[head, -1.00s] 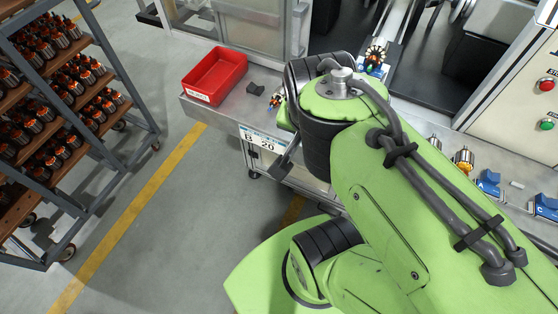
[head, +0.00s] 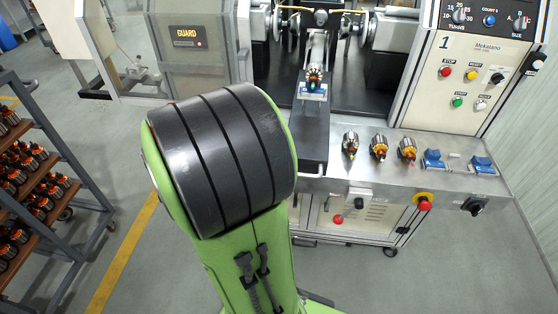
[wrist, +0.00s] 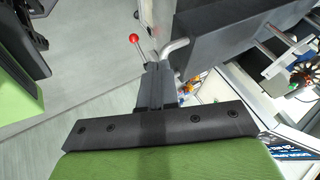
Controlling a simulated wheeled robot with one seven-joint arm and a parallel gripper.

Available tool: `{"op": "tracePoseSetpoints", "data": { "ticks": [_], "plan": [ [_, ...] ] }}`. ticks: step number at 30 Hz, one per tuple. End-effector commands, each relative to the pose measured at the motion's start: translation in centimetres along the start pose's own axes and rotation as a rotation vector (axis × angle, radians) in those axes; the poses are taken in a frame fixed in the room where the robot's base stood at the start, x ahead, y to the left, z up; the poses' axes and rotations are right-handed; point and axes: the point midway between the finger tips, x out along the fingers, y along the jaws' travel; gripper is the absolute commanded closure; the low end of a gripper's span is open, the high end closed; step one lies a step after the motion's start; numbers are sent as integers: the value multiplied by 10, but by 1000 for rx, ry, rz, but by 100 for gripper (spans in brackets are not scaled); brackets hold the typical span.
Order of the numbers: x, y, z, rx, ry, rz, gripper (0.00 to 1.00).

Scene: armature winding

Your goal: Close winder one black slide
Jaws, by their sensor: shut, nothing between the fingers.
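The black slide (head: 313,140) of winder one runs forward from the machine onto the metal table in the head view. An armature (head: 314,76) sits in a holder behind it. In the wrist view a large dark block, which looks like the slide (wrist: 235,38), fills the top middle, with a bent grey handle (wrist: 175,47) on its near end. My gripper (wrist: 157,70) is shut and empty, its tips close to that handle. I cannot tell whether they touch. In the head view my own arm hides the gripper.
Several armatures (head: 379,147) and blue blocks (head: 433,159) lie on the table right of the slide. A red-ball lever (wrist: 134,38) stands beside my fingers. The control panel (head: 485,65) marked 1 stands right. A guard (head: 190,65) and an armature rack (head: 45,180) are left.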

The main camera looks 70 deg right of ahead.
Motion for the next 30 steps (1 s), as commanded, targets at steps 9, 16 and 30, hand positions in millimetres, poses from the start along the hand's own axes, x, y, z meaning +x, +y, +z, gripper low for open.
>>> {"op": "tracePoseSetpoints", "data": {
  "ticks": [9, 16, 30],
  "plan": [
    [36, -30, -1, 0, 0, 2, 100],
    [40, -36, 0, -1, -1, 0, 100],
    [50, -53, 0, 0, 1, 0, 100]
  ]
}}
